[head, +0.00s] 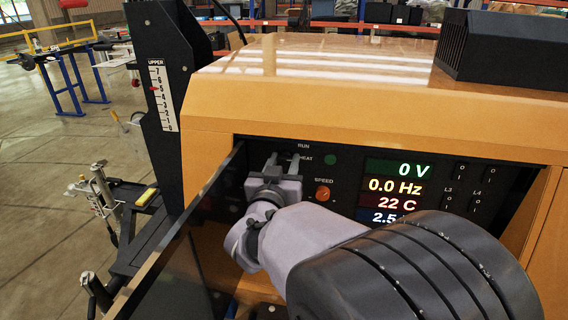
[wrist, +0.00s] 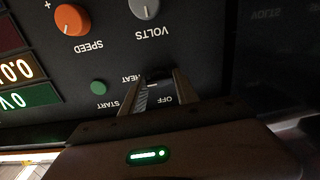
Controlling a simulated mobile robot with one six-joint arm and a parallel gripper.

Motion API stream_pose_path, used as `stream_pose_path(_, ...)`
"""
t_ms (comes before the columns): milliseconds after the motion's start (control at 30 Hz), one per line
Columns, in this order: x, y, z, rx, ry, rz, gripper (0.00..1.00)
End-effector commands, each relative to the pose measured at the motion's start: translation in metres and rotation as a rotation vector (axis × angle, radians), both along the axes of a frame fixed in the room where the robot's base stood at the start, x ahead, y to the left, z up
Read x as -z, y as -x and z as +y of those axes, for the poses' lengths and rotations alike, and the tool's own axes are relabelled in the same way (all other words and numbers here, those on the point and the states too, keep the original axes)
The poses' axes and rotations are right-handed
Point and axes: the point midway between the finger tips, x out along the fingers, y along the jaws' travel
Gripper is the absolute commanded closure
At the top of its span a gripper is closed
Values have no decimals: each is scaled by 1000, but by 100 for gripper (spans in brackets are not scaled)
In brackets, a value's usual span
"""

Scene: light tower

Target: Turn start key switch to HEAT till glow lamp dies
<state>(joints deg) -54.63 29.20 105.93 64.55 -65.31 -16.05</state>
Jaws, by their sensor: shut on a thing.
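The start key switch (wrist: 160,76) is on the black control panel, mostly hidden between my fingers; only a dark part shows. My gripper (wrist: 158,84) is shut on it in the wrist view, with the labels HEAT and OFF beside the fingers. In the head view my gripper (head: 284,160) reaches the panel's upper left, under the word RUN and beside HEAT. The key's exact angle cannot be read. A round green button or lamp (head: 330,160) sits right of HEAT; it also shows in the wrist view (wrist: 98,88), not glowing. I can make out no lit glow lamp.
An orange SPEED knob (head: 323,193) and a grey VOLTS knob (wrist: 146,9) are close by. The display (head: 396,188) reads 0 V, 0.0 Hz, 22 C. A dark open door (head: 190,235) stands left of my gripper. Breaker switches (head: 470,188) are at right.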

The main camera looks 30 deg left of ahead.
Motion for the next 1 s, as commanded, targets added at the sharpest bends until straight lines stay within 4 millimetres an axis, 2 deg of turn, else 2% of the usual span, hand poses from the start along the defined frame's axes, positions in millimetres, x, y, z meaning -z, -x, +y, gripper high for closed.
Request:
stream_pose_path(700,0,0,0,0,-64,20,100)
stream_pose_path(733,0,0,0,0,-64,20,60)
stream_pose_path(800,0,0,0,0,-64,20,46)
stream_pose_path(833,0,0,0,0,-64,20,42)
stream_pose_path(1000,0,0,0,0,-63,20,42)
